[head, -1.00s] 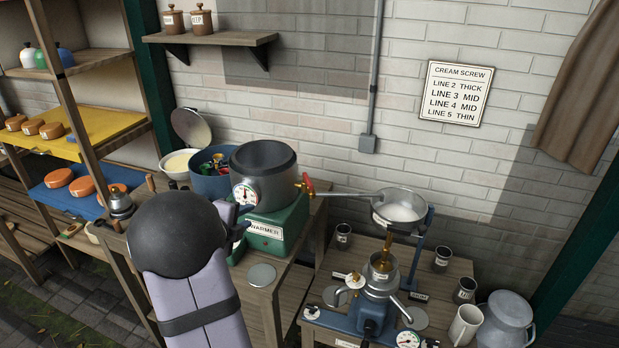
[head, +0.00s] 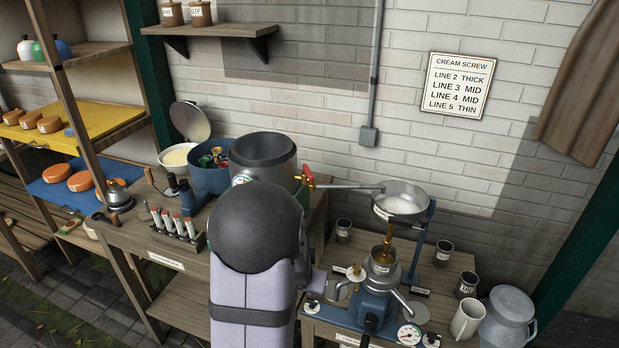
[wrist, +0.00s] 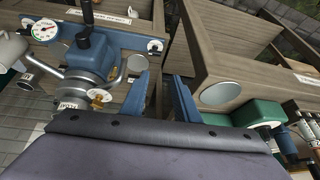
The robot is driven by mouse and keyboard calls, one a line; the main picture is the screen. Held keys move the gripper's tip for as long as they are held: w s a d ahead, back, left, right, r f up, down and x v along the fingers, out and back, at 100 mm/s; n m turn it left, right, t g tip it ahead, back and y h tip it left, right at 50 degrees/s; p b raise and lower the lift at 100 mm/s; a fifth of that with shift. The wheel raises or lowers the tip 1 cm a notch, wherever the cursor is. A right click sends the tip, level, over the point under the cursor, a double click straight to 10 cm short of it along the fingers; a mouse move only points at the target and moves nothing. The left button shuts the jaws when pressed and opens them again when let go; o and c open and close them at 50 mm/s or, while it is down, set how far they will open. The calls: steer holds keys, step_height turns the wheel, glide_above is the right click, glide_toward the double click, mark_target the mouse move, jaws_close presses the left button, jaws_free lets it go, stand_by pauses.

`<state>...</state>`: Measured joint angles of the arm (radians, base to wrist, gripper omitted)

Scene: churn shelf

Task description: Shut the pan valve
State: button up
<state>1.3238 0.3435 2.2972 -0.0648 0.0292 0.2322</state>
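The pan (head: 401,203) holds something white and stands on a blue post above the blue cream separator (head: 374,300). A brass fitting (head: 387,240) hangs below the pan, over the separator's bowl; whether its valve is open or closed is too small to tell. A red-handled tap (head: 308,181) sits on the warmer pot's side, by the long bar running to the pan. My gripper (wrist: 163,92) shows in the wrist view as two blue fingers, apart and empty, with the separator (wrist: 88,65) to their left. My arm hides the gripper in the head view.
The warmer pot (head: 263,155) stands left of the pan, partly behind my arm. A rack of tubes (head: 176,226) is at left. A gauge (head: 408,336) is at the separator's front.

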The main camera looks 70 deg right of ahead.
steer(key=s+a+f+n+g+y, duration=0.2)
steer(key=s+a+f+n, duration=0.15)
steer(key=s, duration=0.35)
steer(key=n+t+h, duration=0.3)
steer(key=t+h, duration=0.8)
glide_toward(312, 179)
steer(key=x, duration=0.5)
steer(key=shift+f, duration=0.15)
steer(key=shift+p+x, duration=1.5)
steer(key=shift+x, duration=2.1)
jaws_close()
